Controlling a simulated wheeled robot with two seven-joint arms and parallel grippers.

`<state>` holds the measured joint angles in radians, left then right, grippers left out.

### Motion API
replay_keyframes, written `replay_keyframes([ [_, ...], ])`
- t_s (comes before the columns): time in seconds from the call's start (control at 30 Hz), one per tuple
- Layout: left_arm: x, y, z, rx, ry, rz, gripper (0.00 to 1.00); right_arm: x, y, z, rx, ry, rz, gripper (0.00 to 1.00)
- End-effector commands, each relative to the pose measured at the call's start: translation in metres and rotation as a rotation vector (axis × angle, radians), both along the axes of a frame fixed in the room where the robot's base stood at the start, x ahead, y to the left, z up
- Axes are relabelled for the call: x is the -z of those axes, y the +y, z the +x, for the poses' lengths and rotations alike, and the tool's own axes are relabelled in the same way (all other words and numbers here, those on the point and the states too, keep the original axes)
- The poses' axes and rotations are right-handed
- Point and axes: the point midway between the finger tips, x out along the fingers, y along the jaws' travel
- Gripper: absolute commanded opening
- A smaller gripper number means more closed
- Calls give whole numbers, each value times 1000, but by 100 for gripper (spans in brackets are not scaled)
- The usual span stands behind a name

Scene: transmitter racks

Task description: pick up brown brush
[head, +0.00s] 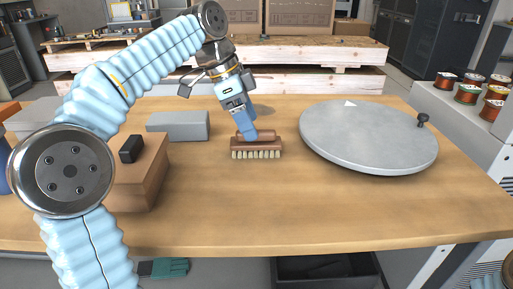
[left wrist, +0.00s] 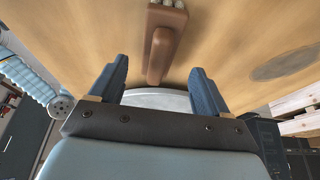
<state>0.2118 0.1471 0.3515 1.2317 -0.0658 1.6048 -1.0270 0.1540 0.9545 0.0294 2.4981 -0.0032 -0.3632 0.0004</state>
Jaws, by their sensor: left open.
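The brown brush (head: 257,150) lies on the wooden table near its middle, with pale bristles along its front side. My left gripper (head: 249,136) is right at the brush in the head view, and its blue fingers cover part of the brush's handle. In the left wrist view the brush (left wrist: 163,40) shows beyond the two spread fingers, roughly in line with the gap between them. My left gripper (left wrist: 160,80) is open and empty there. My right gripper is not in either view.
A round grey disc (head: 368,140) with a dark knob lies right of the brush. A grey block (head: 178,126) and a brown box (head: 138,180) with a small black piece on top stand to the left. Pallets (head: 310,80) stand behind the table. The table's front middle is clear.

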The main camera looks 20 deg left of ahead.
Motion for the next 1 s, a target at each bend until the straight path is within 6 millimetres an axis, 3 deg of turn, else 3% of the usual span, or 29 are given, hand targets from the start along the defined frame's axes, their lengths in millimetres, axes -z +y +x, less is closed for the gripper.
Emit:
replay_keyframes([
  [0.4, 47, -22, 8, -1, 1, -1, 77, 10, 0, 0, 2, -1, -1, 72],
  [0.67, 49, -23, 9, 0, 0, 0, 77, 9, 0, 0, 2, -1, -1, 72],
  [1.0, 49, -23, 9, 0, 0, 0, 24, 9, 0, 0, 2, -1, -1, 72],
])
